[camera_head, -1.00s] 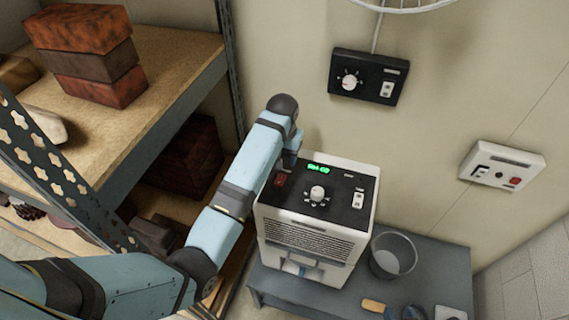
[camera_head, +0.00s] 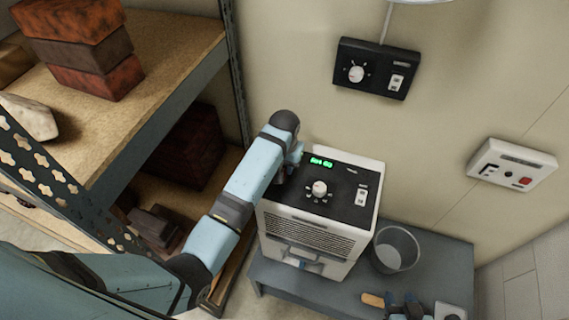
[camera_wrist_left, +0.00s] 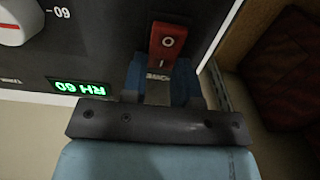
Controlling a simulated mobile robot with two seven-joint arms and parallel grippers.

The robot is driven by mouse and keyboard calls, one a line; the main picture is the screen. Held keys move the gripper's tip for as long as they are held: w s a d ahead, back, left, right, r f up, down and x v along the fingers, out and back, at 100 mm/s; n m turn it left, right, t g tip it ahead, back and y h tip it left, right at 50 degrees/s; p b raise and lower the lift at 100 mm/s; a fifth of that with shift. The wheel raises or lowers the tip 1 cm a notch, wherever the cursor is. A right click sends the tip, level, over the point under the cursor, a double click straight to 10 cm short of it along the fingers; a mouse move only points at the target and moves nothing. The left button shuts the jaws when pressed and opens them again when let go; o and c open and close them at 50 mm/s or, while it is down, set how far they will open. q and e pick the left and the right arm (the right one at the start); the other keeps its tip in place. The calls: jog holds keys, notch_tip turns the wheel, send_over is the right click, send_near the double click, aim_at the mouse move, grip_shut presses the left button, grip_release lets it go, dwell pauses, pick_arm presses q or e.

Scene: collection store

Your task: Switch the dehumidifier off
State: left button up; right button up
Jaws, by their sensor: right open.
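The dehumidifier (camera_head: 308,230) is a white box with a black top panel, standing on a grey bench. Its green display (camera_head: 321,162) is lit and reads RH 60 in the left wrist view (camera_wrist_left: 78,87). The panel carries a white dial (camera_head: 319,188). A red rocker switch (camera_wrist_left: 167,41), marked O and I, sits at the panel's edge; my arm hides it in the head view. My left gripper (camera_head: 292,163) is over that edge. In its wrist view, its blue fingers (camera_wrist_left: 163,90) are close by the switch's I end; contact and opening are unclear. My right gripper (camera_head: 411,306) is open at the bottom edge.
A metal bucket (camera_head: 396,249) stands right of the dehumidifier on the bench (camera_head: 448,262). A black control box (camera_head: 373,68) and a white box with a red button (camera_head: 511,165) hang on the wall. Shelving (camera_head: 165,75) with bricks stands close at left.

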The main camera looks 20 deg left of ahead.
pick_arm(q)
jog(key=shift+s+r+t, duration=0.1)
jog(key=shift+s+t, duration=0.1)
jog(key=shift+t, duration=0.5)
jog(key=shift+r+t, duration=0.2)
jog(key=shift+t, duration=0.8)
jog(key=o, duration=0.9)
jog(key=b+v, duration=0.1)
jog(key=v, duration=1.2)
jog(key=shift+s+r, duration=0.15)
jog(key=shift+r, duration=0.25)
